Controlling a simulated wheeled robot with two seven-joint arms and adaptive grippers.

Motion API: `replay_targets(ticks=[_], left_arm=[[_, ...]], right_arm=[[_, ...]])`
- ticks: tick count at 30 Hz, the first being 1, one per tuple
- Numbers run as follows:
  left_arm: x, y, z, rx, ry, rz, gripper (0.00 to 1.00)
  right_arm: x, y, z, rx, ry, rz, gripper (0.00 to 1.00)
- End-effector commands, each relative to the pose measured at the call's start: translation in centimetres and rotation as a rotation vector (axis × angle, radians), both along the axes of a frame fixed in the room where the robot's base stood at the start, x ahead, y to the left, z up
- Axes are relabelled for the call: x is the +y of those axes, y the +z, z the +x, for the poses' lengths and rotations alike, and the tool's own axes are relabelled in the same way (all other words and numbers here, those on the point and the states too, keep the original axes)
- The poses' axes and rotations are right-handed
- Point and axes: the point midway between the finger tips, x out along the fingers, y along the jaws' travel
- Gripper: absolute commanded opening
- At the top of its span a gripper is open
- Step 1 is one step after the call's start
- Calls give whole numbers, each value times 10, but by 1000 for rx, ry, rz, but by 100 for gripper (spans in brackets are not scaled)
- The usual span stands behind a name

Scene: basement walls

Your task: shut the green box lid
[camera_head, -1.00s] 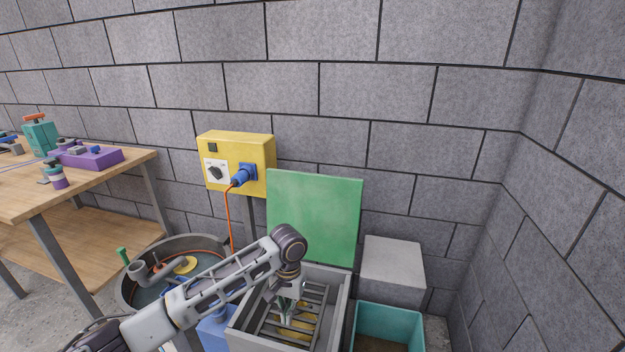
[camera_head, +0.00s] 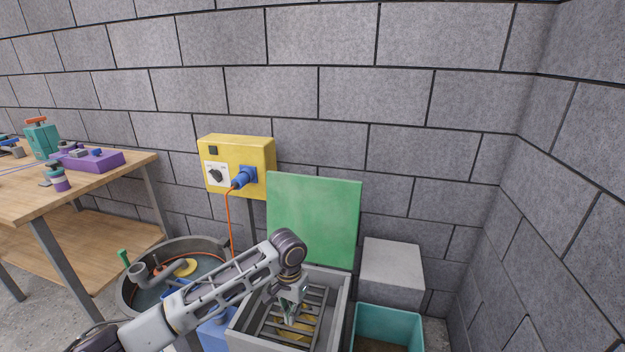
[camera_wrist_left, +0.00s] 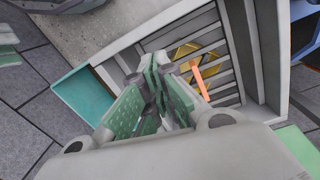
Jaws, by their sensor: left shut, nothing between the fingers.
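The green box lid (camera_head: 314,217) stands upright, open, at the back of a grey box (camera_head: 342,318). In the left wrist view, a piece of green (camera_wrist_left: 297,150) shows at the lower right. Inside the box is a grate of grey bars (camera_head: 316,303) with something yellow beneath it. My left gripper (camera_head: 289,318) points down over the open box, in front of the lid and apart from it. Its green-padded fingers (camera_wrist_left: 160,95) are together and empty in the left wrist view. My right gripper is not in view.
A teal bin (camera_head: 388,312) and a grey block (camera_head: 392,258) stand right of the box. A round tub (camera_head: 130,291) stands left. A yellow switch box (camera_head: 262,152) with an orange cable (camera_head: 229,215) is behind. A wooden workbench (camera_head: 110,178) is far left.

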Motion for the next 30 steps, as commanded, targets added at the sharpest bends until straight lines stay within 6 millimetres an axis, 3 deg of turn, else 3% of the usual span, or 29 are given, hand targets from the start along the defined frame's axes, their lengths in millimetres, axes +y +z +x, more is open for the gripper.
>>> replay_targets(ticks=[5, 8, 19, 25, 30], left_arm=[[-9, 6, 20, -116, -109, -22, 0], [-20, 20, 36, -234, -202, -37, 0], [-53, 137, 90, -690, -410, -86, 0], [-64, 191, 96, -877, -452, -113, 0], [-67, 220, 93, -993, -457, -139, 0]], right_arm=[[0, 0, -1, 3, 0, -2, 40], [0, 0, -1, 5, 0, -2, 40], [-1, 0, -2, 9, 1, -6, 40], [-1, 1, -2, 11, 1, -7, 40], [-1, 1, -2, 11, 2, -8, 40]])
